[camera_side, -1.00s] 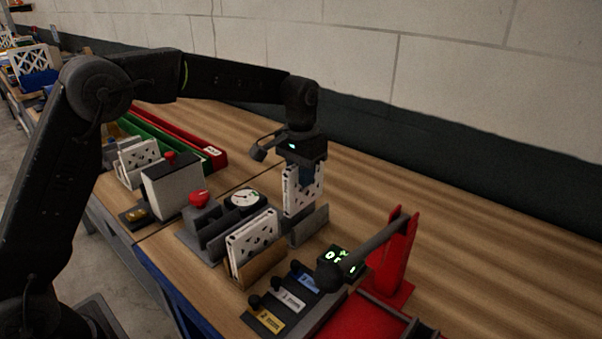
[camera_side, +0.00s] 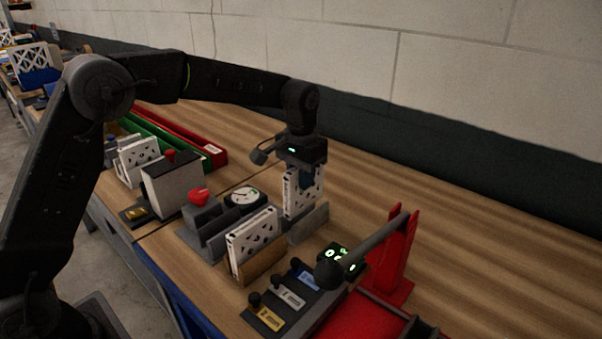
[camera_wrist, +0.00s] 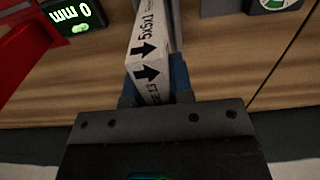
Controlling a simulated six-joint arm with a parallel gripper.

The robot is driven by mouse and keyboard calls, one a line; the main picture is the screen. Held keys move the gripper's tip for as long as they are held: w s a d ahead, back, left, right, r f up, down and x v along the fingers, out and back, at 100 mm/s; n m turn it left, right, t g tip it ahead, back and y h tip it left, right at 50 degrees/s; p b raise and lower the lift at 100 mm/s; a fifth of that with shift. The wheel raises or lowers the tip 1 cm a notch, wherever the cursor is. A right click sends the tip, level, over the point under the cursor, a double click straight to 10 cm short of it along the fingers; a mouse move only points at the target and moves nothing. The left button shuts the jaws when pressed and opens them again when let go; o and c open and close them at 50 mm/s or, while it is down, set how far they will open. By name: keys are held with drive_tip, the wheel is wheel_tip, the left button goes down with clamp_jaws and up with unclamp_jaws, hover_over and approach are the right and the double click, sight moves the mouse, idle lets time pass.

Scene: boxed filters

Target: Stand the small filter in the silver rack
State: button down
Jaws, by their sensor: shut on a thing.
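The small filter, a white panel with a lattice face (camera_side: 291,196), stands upright between the fingers of my gripper (camera_side: 304,180). In the wrist view its printed edge (camera_wrist: 147,48) with black arrows runs away from the blue fingers. My gripper is shut on its upper part. The silver rack (camera_side: 313,222), a grey walled holder, is directly beneath and around the filter's lower end. The filter's bottom is partly hidden by the rack wall, so I cannot tell whether it touches the rack floor.
A tan rack (camera_side: 262,266) holding another white filter (camera_side: 252,238) stands in front. A display (camera_side: 340,257) and red stand (camera_side: 398,262) are to the right. The table behind is clear.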

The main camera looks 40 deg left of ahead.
sight(301, 198)
drive_tip(key=shift+f, duration=0.25)
drive_tip(key=shift+f, duration=0.3)
drive_tip(key=shift+f, duration=0.5)
drive_tip(key=shift+f, duration=0.7)
drive_tip(key=shift+f, duration=0.45)
drive_tip(key=shift+f, duration=0.65)
